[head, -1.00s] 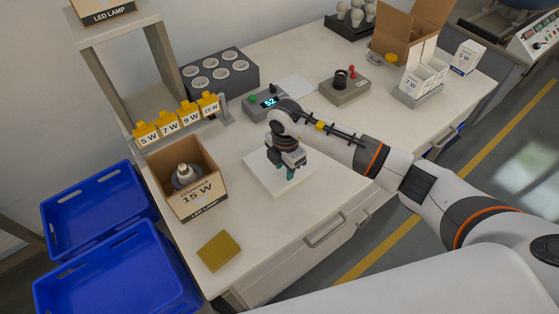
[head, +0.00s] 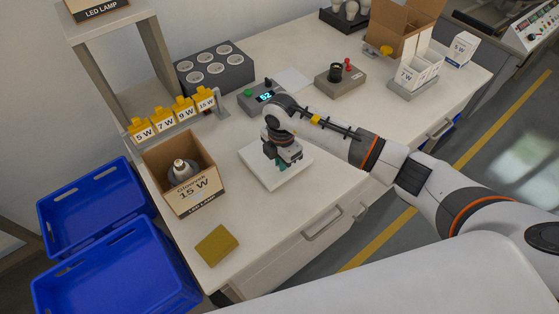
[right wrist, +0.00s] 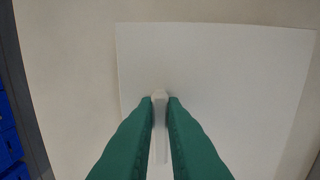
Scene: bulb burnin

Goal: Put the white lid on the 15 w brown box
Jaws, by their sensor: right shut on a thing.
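The white lid (head: 262,177) is a flat square lying on or just above the table; I cannot tell which. It fills much of the right wrist view (right wrist: 220,70). My right gripper (head: 281,168) is over the lid, and its green fingers (right wrist: 160,105) are shut on the lid's narrow raised handle (right wrist: 160,130). The 15 W brown box (head: 199,197) stands open to the left of the lid, with a bulb (head: 181,171) upright inside. My left gripper is in neither current view.
Yellow tags (head: 173,117) on a rail stand behind the box. A yellow-brown pad (head: 216,245) lies in front of it. A meter (head: 262,97) and a grey socket block (head: 217,70) stand behind. Blue crates (head: 110,265) are at left. The table between box and lid is clear.

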